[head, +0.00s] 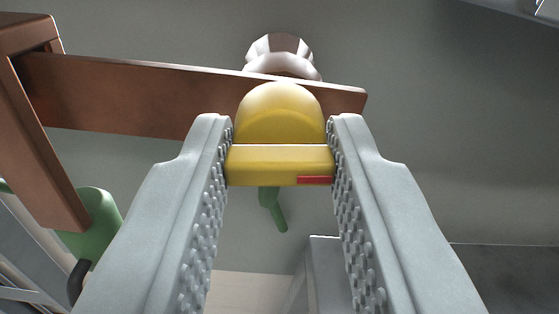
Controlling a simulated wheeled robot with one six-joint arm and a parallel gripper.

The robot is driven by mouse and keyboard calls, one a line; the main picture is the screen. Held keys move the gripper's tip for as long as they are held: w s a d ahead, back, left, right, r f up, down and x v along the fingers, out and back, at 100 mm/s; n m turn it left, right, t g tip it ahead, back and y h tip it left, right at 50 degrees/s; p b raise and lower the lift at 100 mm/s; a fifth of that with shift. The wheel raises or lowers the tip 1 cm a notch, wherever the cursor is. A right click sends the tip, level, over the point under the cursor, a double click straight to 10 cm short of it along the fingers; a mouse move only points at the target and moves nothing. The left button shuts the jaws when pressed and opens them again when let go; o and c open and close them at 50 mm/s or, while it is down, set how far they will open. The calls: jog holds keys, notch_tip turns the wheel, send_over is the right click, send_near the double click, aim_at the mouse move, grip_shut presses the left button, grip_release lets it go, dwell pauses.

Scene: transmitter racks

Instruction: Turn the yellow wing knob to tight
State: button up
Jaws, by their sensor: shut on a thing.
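The yellow wing knob (279,160) is in the middle of the head view. It has a rounded yellow body (280,113) behind a flat bar, and a small red mark (314,180) sits at the bar's lower right edge. The bar lies about level across the picture. My gripper (280,162) is shut on the knob, with one ridged finger touching each end of the bar. The knob stands in front of a brown bar (120,92). Any tight marking is not visible.
The brown bar joins a brown upright (45,140) at left. A pale rounded fitting (280,55) is behind it. A green cylinder (97,210) is lower left, and a small green lever (273,208) hangs below the knob. A grey box edge (325,265) is below. The right side is mostly open before a grey wall.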

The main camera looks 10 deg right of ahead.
jog(key=m, duration=0.3)
jog(key=shift+m, duration=0.3)
jog(key=shift+f+m, duration=0.1)
jog(key=shift+m, duration=1.8)
jog(key=o, duration=0.9)
jog(key=shift+o, duration=0.2)
jog(key=s, duration=1.7)
jog(key=shift+s, duration=0.2)
